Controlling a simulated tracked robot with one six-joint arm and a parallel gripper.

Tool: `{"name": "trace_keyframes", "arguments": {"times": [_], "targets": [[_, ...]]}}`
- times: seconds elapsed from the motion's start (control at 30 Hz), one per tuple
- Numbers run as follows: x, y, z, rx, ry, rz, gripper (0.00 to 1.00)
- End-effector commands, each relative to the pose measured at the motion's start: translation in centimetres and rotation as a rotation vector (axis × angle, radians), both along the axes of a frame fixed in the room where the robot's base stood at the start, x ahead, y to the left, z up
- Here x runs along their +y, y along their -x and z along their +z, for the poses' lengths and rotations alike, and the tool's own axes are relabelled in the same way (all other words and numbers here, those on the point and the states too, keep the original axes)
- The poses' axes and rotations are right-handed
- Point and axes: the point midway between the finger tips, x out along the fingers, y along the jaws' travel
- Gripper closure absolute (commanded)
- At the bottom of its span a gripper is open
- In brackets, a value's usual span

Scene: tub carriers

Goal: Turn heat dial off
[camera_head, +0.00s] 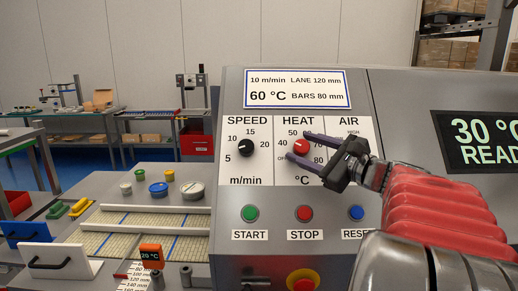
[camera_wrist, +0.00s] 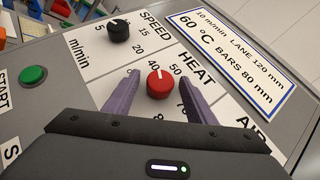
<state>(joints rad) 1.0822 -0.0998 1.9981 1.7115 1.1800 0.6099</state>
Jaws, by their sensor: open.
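The heat dial (camera_head: 299,146) is a round red knob on the white HEAT panel, in the middle of the console face. In the wrist view the heat dial (camera_wrist: 160,86) has a white mark that points roughly towards the 40. My gripper (camera_head: 301,145) is open, with its purple fingers on either side of the dial. In the wrist view my gripper (camera_wrist: 158,70) shows a gap between each finger and the knob. I cannot tell how deep the fingertips reach. The OFF mark (camera_head: 282,157) is at the scale's lower left, partly by a finger.
The black speed dial (camera_head: 247,148) is left of the heat dial. The AIR panel (camera_head: 345,124) is partly hidden by my gripper. Green, red and blue buttons (camera_head: 304,213) sit below, with a red stop knob (camera_head: 302,280). A display (camera_head: 483,140) reads 30 °C.

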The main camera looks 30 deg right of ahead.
Motion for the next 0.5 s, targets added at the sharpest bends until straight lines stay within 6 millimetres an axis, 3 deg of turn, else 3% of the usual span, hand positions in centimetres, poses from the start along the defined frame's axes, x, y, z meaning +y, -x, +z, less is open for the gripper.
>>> {"name": "trace_keyframes", "arguments": {"times": [0.1,0.5], "targets": [[0.0,0.01,0.01,0.0,0.0,0.0,0.51],[0.03,0.02,0.0,0.0,0.001,0.001,0.79]]}}
